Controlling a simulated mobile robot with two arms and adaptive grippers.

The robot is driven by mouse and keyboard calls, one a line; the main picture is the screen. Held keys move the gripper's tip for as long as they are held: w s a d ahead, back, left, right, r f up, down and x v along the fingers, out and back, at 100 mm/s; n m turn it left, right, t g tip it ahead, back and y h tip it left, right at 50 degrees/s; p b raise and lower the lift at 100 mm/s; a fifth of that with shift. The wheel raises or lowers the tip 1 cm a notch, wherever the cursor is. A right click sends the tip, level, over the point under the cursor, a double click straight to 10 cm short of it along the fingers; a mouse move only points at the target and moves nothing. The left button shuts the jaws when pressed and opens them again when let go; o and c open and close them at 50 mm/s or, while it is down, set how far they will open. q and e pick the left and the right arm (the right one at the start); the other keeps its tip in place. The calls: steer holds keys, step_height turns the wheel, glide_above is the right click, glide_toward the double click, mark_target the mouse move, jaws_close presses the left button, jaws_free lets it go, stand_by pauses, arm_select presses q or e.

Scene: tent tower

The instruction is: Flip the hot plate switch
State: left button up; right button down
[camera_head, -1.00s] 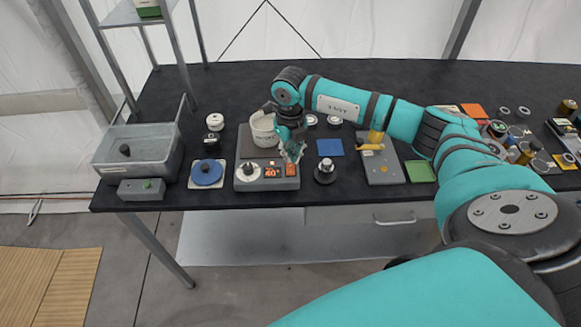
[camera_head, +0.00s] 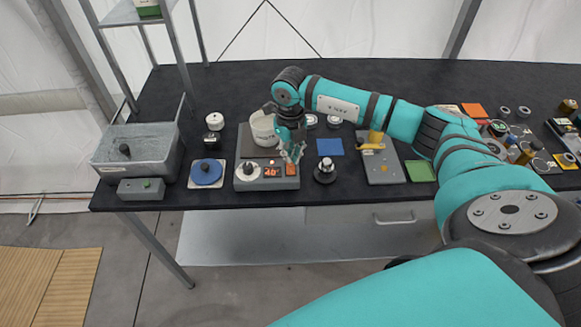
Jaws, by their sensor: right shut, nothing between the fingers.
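The hot plate (camera_head: 246,184) is a grey box on the black table, left of the middle. Its front shows a round white knob (camera_head: 249,170), a lit orange display (camera_head: 272,171) and a red-orange switch (camera_head: 291,169) at the right end. A white pot (camera_head: 264,130) stands on its top. My right gripper (camera_head: 292,157) is shut and empty, pointing down just above and behind the switch. Whether its tips touch the switch cannot be told. My left gripper is not in view.
A black stand with a silver top (camera_head: 325,170) is close on the right, with a blue pad (camera_head: 329,146) behind it. A blue disc (camera_head: 207,173) and a grey basin (camera_head: 140,145) are on the left. A grey board with a yellow part (camera_head: 376,150) lies under my forearm.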

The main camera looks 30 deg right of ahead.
steer(key=shift+f+b, duration=0.75)
steer(key=shift+f, duration=0.25)
stand_by(0.3)
steer(key=shift+r+p, duration=2.25)
steer(key=shift+r, duration=1.35)
steer(key=shift+a+f, duration=0.1)
